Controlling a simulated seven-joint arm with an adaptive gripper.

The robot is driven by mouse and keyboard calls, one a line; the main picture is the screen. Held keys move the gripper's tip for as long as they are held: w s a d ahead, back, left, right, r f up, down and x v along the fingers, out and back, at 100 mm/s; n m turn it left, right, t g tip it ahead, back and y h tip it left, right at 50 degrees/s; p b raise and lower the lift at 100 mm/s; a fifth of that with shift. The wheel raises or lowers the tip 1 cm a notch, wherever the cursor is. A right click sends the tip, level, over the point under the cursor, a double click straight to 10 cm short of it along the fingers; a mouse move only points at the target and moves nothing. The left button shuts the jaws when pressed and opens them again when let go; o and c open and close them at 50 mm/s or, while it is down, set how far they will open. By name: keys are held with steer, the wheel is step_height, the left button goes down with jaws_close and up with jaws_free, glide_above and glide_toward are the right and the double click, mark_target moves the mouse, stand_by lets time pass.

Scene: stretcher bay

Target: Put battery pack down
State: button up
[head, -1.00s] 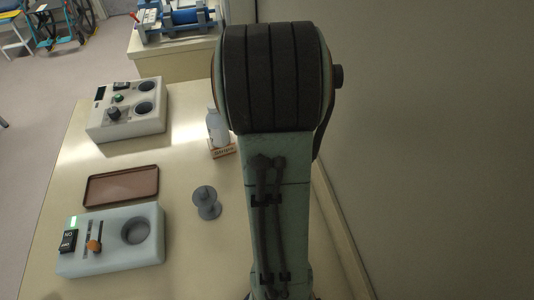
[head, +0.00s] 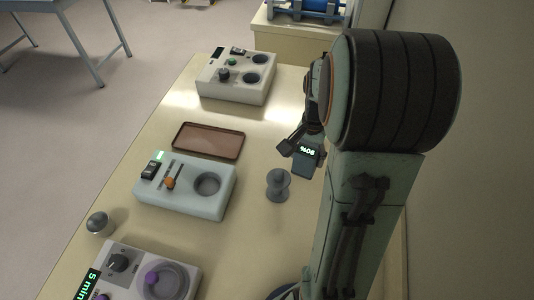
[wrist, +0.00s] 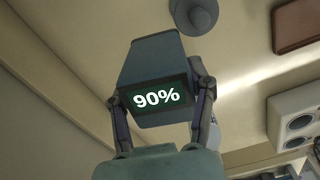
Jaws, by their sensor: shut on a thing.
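The battery pack (head: 305,165) is a blue-grey block with a lit display, which reads 90% in the wrist view (wrist: 150,60). My gripper (head: 301,143) is shut on it, with one finger on each side of the block (wrist: 157,94). In the head view the pack is over the right part of the table (head: 257,249), beside the grey spool (head: 278,185). It appears to be above the tabletop, but the gap under it cannot be judged. My arm hides the table to the right of the pack.
A brown tray (head: 209,153) lies empty left of the spool. A pale device with a round well (head: 170,203), a white box with two wells (head: 214,83) and a timer device (head: 122,266) stand on the table. A metal knob-like object (head: 99,223) is near the left edge.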

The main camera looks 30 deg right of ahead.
steer(key=w+a+f+n, duration=0.1)
steer(key=w+a+n, duration=0.1)
steer(key=w+a, duration=0.3)
steer(key=w+d+f, duration=0.1)
steer(key=w+f, duration=0.2)
steer(key=w, duration=0.1)
steer(key=w+d+f, duration=0.2)
steer(key=w+f, duration=0.1)
steer(key=w+d+f, duration=0.2)
steer(key=w+f, duration=0.1)
steer(key=w, duration=0.1)
steer(key=shift+w+f, duration=0.35)
steer(key=shift+f, duration=1.5)
steer(key=shift+f, duration=0.15)
steer(key=o, duration=1.2)
steer(key=shift+o, duration=0.2)
